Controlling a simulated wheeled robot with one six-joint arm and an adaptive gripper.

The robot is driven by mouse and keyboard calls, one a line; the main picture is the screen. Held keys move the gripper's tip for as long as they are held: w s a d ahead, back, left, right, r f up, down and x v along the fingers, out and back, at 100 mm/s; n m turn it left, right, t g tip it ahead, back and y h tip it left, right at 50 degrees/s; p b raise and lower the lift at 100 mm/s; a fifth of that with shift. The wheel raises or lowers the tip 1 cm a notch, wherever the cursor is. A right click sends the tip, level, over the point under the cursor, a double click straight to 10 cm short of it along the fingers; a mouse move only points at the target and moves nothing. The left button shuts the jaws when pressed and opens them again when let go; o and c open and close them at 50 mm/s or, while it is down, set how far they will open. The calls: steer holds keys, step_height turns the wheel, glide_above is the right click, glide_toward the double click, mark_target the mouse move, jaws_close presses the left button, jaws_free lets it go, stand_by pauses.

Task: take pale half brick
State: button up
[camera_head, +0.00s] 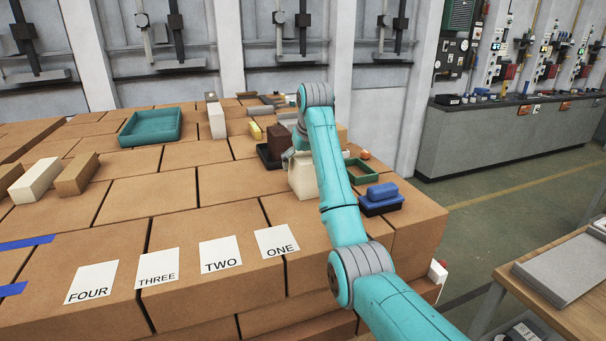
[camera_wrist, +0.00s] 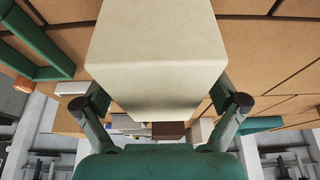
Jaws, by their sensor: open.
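A pale cream block, which looks like the pale half brick (camera_head: 303,181), stands on the brick stack beneath the end of my arm; the arm hides part of it. It fills the upper middle of the wrist view (camera_wrist: 157,55). My gripper (camera_wrist: 162,100) is open, with one finger on either side of the block's lower part in that view. I cannot tell whether the fingers touch it. In the head view my gripper (camera_head: 291,153) is small and partly hidden at the block's top.
A dark brown brick (camera_head: 278,138) in a black tray (camera_head: 265,155) stands close on the left. A green tray (camera_head: 362,177) and a blue block (camera_head: 382,191) in a navy tray (camera_head: 382,208) stand right. A teal tray (camera_head: 150,138) is farther left. Numbered cards (camera_head: 221,254) lie in front.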

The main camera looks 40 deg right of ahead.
steer(key=shift+f, duration=0.2)
stand_by(0.4)
jaws_close()
